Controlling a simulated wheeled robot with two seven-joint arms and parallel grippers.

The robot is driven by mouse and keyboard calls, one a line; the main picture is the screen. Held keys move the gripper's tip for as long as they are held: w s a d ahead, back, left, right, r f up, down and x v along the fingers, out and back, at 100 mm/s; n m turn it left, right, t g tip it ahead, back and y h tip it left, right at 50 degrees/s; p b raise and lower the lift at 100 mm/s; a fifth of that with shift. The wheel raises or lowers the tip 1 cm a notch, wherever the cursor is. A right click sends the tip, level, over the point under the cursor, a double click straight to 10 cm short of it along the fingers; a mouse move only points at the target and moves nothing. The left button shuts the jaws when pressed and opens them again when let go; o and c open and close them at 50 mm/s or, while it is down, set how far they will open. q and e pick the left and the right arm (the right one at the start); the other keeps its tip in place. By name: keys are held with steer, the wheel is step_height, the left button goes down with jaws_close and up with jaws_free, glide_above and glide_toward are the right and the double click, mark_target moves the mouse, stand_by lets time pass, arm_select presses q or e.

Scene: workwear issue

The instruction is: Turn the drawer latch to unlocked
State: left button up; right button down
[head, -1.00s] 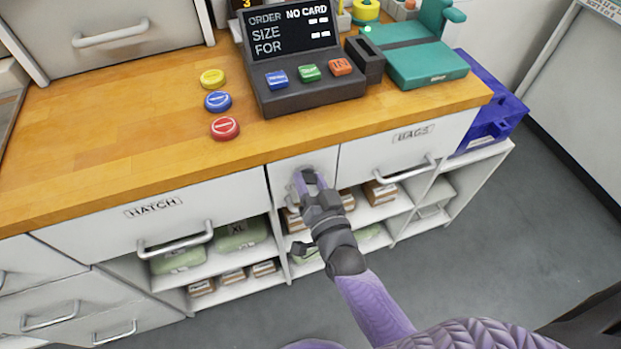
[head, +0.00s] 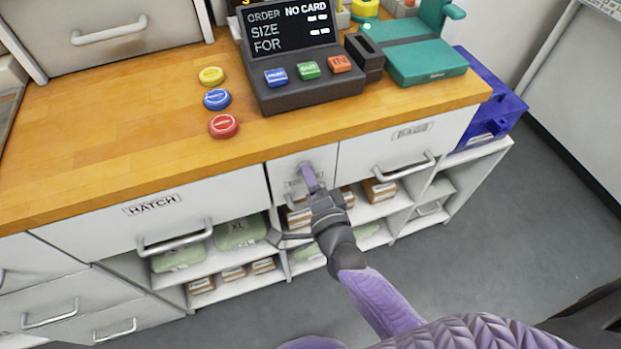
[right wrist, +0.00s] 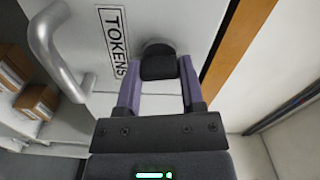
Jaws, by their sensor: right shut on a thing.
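The latch (right wrist: 158,62) is a dark knob on the white face of the narrow drawer labelled TOKENS (right wrist: 113,40). In the head view this drawer (head: 283,180) sits under the counter edge, between the HATCH and BAGS drawers. My right gripper (right wrist: 159,84) is shut on the latch, one purple finger on each side of it. In the head view the right gripper (head: 309,177) is seen nearly edge-on and hides most of the latch. Which setting the latch points to cannot be read. My left gripper is not in view.
A bar handle (right wrist: 52,50) stands out from the drawer front beside the label. The wooden counter (head: 120,115) overhangs above, with an order terminal (head: 310,92) and three coloured discs. Open shelves with boxes (head: 380,190) lie below. The grey floor at right is clear.

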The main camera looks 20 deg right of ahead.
steer(key=shift+m, duration=0.8)
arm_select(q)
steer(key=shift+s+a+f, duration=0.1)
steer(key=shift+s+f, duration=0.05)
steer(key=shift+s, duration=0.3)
arm_select(e)
steer(key=shift+m, duration=0.4)
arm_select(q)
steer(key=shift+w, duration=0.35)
arm_select(e)
steer(key=shift+c, duration=1)
jaws_free()
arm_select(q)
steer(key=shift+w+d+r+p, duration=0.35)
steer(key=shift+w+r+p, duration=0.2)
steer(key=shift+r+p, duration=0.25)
arm_select(e)
steer(key=s, duration=1)
steer(key=shift+d, duration=0.15)
